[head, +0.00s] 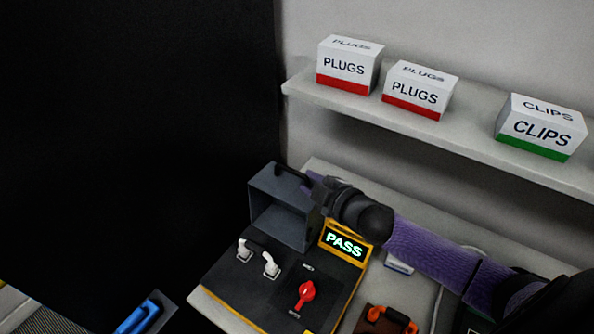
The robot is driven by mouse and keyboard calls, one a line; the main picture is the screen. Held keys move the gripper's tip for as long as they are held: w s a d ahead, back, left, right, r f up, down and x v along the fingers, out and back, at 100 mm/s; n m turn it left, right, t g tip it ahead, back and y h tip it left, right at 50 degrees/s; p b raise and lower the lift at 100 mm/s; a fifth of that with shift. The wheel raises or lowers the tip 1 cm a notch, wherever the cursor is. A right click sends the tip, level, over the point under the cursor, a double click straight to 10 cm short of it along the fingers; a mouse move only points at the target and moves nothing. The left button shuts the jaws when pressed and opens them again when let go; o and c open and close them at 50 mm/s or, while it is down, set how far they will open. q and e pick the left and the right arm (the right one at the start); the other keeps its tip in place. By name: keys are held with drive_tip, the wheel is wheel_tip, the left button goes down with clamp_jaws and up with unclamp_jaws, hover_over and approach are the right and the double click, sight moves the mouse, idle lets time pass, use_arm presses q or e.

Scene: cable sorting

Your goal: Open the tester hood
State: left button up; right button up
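The tester (226,281) is a dark box with a yellow lower edge, standing on the bench. Its grey hood (279,224) is swung up at the back, with its hollow inside facing the front. A dark handle (293,174) sits at the hood's top edge. My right gripper (313,184) is beside the handle at the hood's upper right; whether its fingers are closed on the handle is hidden. My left gripper is out of view.
A shelf (440,135) above holds two PLUGS boxes (344,66) and a CLIPS box (541,133). An orange cable (391,318) lies right of the tester. A blue cable (138,318) is at the lower left. My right arm crosses above the bench's right side.

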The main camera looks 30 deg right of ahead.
sight(297, 175)
drive_tip(key=x, duration=0.5)
drive_tip(key=shift+w+f+b, duration=0.1)
drive_tip(key=shift+w+b, duration=0.1)
drive_tip(key=shift+b, duration=0.15)
clamp_jaws()
idle(1.1)
